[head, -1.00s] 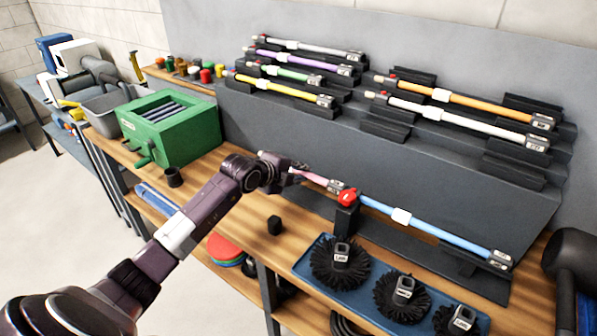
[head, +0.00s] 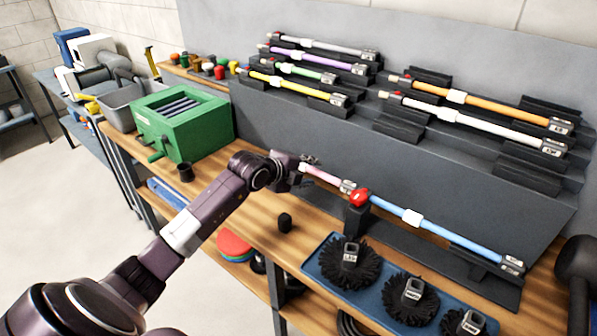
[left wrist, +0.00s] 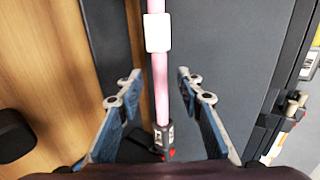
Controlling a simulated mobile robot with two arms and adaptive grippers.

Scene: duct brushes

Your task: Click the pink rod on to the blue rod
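The blue rod (head: 455,236) lies in line on the other side of the clamp, with a white sleeve. I cannot tell whether the rod ends touch. In the left wrist view the fingers of my left gripper (left wrist: 162,105) stand apart on either side of the pink rod (left wrist: 159,80), with gaps showing on both sides. My right gripper is not in view.
A blue tray (head: 318,262) with several black brushes lies at the front edge. Behind, a stepped grey rack (head: 300,130) holds several coloured rods. A green box (head: 185,125) stands at the left. A small black peg (head: 285,222) stands on the wooden bench.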

